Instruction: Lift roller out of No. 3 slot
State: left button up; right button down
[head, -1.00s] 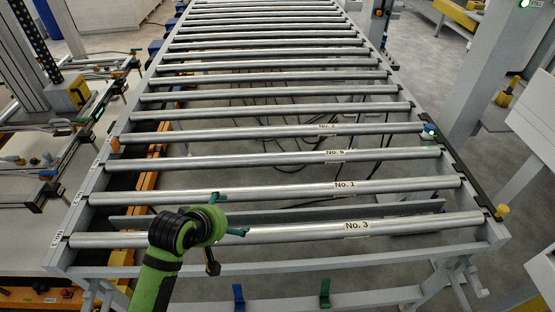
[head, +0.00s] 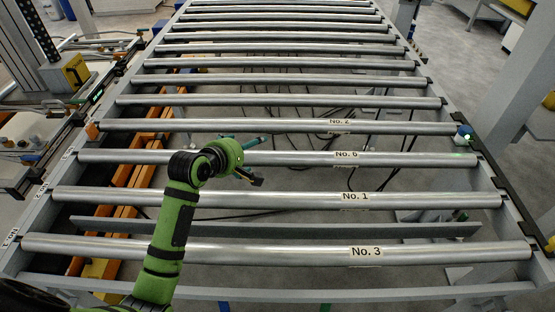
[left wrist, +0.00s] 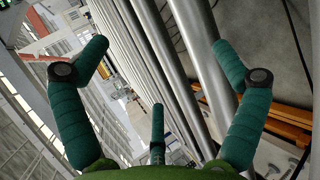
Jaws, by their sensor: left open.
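The roller labelled No. 3 (head: 300,250) lies across the frame at the near end in the head view, both ends on the side rails. A small tag, seemingly No. 3 (head: 11,238), is on the left rail beside its left end. My left gripper (head: 250,158) is open and empty, over the roller labelled No. 6 (head: 290,159), beyond the No. 3 roller. In the left wrist view its teal fingers (left wrist: 165,80) are spread with several rollers behind them; I cannot tell whether it touches any. My right gripper is not in view.
The roller labelled No. 1 (head: 270,200) lies between No. 3 and No. 6. A grey crossbar (head: 330,230) runs below the rollers. The roller labelled No. 2 (head: 230,126) and several others lie farther back. An orange beam (head: 130,190) and cables show beneath.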

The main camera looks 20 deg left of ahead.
aim_at(259, 154)
pick_arm(q)
jog(key=f, duration=0.5)
jog(key=shift+w+f, duration=0.1)
jog(key=shift+w, duration=0.3)
jog(key=shift+w+d+f, duration=0.15)
jog(key=shift+w+f, duration=0.15)
jog(key=shift+w, duration=0.2)
jog(key=b+x, duration=0.1)
jog(key=x, duration=0.4)
jog(key=shift+w, duration=0.15)
jog(key=c, duration=1.8)
jog(key=shift+w+r, duration=0.1)
jog(key=shift+r, duration=0.2)
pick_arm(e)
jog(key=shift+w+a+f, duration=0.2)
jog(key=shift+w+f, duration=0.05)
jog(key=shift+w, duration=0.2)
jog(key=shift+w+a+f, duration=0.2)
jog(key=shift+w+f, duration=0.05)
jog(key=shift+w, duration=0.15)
